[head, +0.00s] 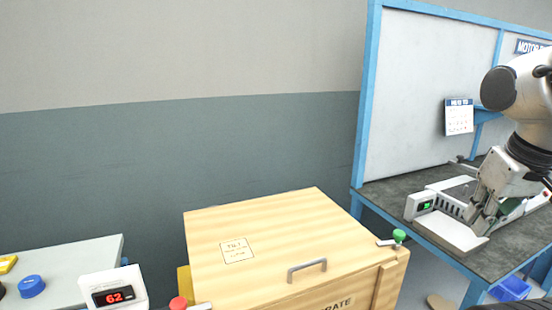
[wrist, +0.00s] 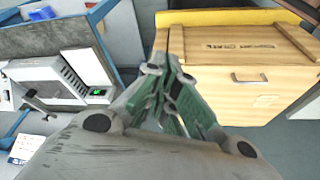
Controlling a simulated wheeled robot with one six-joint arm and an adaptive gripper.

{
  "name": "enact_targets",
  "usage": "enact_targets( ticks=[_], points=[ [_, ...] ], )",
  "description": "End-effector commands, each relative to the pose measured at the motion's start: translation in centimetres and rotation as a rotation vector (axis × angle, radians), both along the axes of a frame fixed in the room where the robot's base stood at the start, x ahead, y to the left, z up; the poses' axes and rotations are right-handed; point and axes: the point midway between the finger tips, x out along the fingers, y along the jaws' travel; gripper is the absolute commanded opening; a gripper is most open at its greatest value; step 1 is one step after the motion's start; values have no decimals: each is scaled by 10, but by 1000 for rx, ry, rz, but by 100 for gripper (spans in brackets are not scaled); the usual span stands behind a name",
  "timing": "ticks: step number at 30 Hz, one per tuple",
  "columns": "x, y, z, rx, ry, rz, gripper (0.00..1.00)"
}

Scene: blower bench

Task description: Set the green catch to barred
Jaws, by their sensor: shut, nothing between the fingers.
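The green catch (head: 399,236) is a green ball knob on a short metal lever at the right edge of the wooden crate (head: 335,243). The lever reaches left from the knob. I cannot tell from its pose which setting it is in. I cannot make out the catch in the wrist view, where my gripper covers part of the crate's side. My gripper (head: 478,222) is shut and empty. It is to the right of the catch, apart from it, by the white unit on the bench. Its green-padded fingers (wrist: 172,118) fill the middle of the wrist view.
The crate lid has a metal handle (head: 307,270). A red knob (head: 178,303) is at the crate's left. The white unit (head: 421,204) with a green display stands on the blue-framed bench. A red "62" display (head: 113,296) and a blue button (head: 31,286) are at left.

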Motion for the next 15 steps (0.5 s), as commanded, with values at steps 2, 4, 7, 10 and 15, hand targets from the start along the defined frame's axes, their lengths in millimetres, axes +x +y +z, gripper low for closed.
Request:
enact_targets(
  ticks=[2, 4, 7, 10, 15],
  points=[
    [-3, -1, 9, 0, -42, -5, 7],
    [-4, -2, 12, 1, -57, -8, 20],
    [-4, -2, 13, 1, -60, -11, 38],
    [-2, -1, 9, 1, -42, -5, 50],
    [15, 3, -13, -1, 92, 14, 50]
  ],
)
